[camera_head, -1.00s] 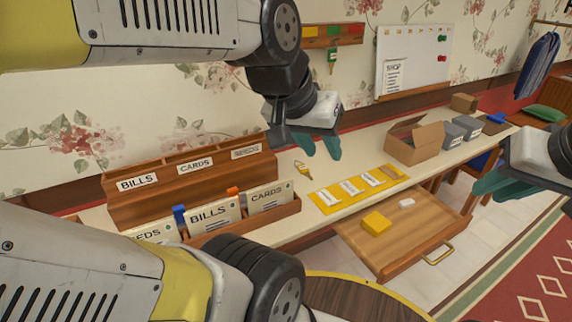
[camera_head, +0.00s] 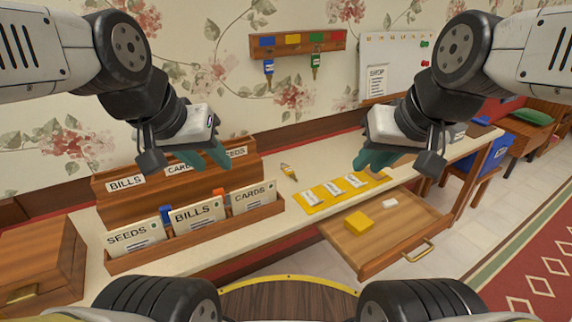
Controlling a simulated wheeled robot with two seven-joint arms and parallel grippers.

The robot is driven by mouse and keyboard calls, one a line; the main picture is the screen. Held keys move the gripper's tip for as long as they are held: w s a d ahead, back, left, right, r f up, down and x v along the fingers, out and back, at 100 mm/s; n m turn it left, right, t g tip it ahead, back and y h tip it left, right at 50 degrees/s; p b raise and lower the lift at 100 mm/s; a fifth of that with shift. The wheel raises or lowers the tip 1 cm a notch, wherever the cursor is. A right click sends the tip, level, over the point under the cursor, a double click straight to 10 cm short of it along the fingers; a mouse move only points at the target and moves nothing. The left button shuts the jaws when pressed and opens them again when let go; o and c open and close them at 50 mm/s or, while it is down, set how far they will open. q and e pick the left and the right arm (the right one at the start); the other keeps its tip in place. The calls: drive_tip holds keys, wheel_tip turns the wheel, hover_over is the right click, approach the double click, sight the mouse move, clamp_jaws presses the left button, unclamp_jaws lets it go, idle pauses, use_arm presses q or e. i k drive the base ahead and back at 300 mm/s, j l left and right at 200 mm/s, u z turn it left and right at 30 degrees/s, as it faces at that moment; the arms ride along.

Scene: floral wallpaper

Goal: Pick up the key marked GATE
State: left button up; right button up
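A key with a yellow tag (camera_head: 288,172) lies on the pale desk top, behind the yellow mat. A key with a blue tag (camera_head: 268,72) and a key with a green tag (camera_head: 315,62) hang from the wooden wall rack (camera_head: 298,43). The writing on the tags is too small to read, so I cannot tell which key is marked GATE. My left gripper (camera_head: 207,157) is open and empty, in front of the wooden sorter. My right gripper (camera_head: 372,160) looks open and empty, right of the yellow-tagged key. Neither touches a key.
The labelled sorter (camera_head: 178,183) and a card tray (camera_head: 275,211) stand on the left of the desk. A yellow mat (camera_head: 312,208) with labels lies at the front edge. An open drawer (camera_head: 350,246) juts out, holding a yellow block (camera_head: 359,222). A whiteboard (camera_head: 375,88) hangs behind my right arm.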

sight(288, 172)
drive_tip(key=i+j+u, duration=0.1)
drive_tip(key=i+u, duration=0.45)
drive_tip(key=u, duration=0.2)
